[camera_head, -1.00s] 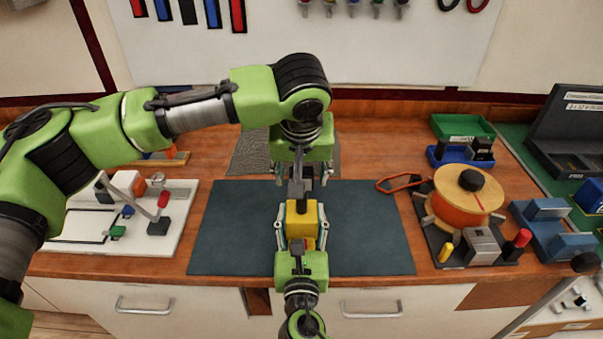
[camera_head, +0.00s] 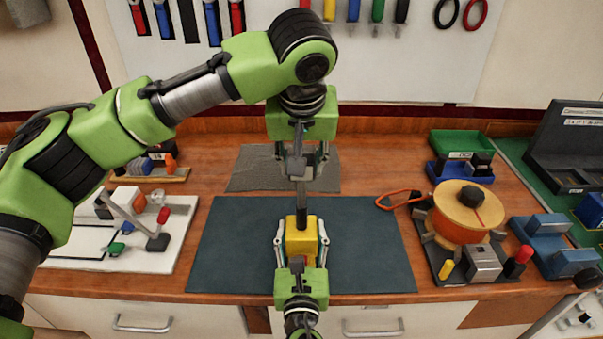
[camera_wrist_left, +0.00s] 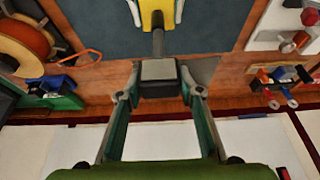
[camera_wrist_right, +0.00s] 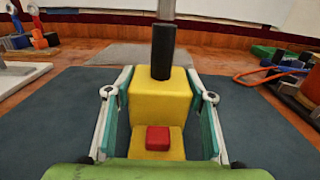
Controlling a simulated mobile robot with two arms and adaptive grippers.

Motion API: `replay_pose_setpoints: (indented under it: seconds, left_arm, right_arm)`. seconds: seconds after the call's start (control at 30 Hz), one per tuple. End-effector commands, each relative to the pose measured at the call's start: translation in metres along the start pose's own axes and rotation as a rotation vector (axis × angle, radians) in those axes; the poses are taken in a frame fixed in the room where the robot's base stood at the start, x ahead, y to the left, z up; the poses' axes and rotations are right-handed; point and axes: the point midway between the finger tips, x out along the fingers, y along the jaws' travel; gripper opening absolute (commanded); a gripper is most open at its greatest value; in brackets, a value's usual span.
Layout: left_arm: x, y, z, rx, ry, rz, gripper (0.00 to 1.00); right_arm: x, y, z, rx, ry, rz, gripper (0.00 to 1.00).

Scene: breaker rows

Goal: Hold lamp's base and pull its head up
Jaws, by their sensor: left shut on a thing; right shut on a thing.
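The lamp stands upright on the dark mat. Its yellow base (camera_head: 301,240) has a red button (camera_wrist_right: 158,138) on its near step, seen in the right wrist view. My right gripper (camera_head: 301,246) is shut on the base from both sides. A black and grey stem (camera_wrist_right: 163,50) rises from the base. The lamp's grey head (camera_wrist_left: 158,78) tops the stem, and my left gripper (camera_wrist_left: 159,84) is shut on it, above the base. In the head view the left gripper's fingers partly hide the head.
The dark mat (camera_head: 235,245) is clear around the base. A white board (camera_head: 145,255) with small parts stands at left. An orange spool (camera_head: 462,212) and blue blocks (camera_head: 550,240) stand at right. A grey mat (camera_head: 260,170) lies behind.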

Motion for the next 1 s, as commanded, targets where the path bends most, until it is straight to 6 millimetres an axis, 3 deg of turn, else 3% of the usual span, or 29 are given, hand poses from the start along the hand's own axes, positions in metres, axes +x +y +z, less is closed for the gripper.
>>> replay_pose_setpoints:
  seconds: [0.17,0.2,0.27,0.67,0.77,1.0]
  left_arm:
    - [-0.003,0.0,-0.002,-0.001,0.006,0.004,0.0]
    - [-0.004,0.0,-0.002,-0.001,0.006,0.004,0.36]
    - [-0.003,0.0,-0.002,-0.001,0.006,0.004,0.51]
    - [-0.005,0.0,-0.001,-0.001,0.003,0.002,0.51]
    - [-0.017,0.0,-0.002,-0.001,0.005,0.004,0.51]
    - [-0.066,0.001,-0.002,-0.001,0.006,0.005,0.51]
  right_arm:
    - [-0.001,-0.001,-0.005,-0.001,0.01,-0.001,0.08]
    - [-0.001,-0.001,-0.005,-0.001,0.011,-0.001,0.08]
    - [-0.001,-0.001,-0.006,-0.001,0.011,-0.001,0.08]
    - [-0.001,-0.001,-0.005,-0.001,0.009,-0.001,0.08]
    - [-0.001,-0.001,-0.005,-0.002,0.009,-0.001,0.08]
    - [-0.001,-0.001,-0.004,-0.002,0.008,-0.001,0.08]
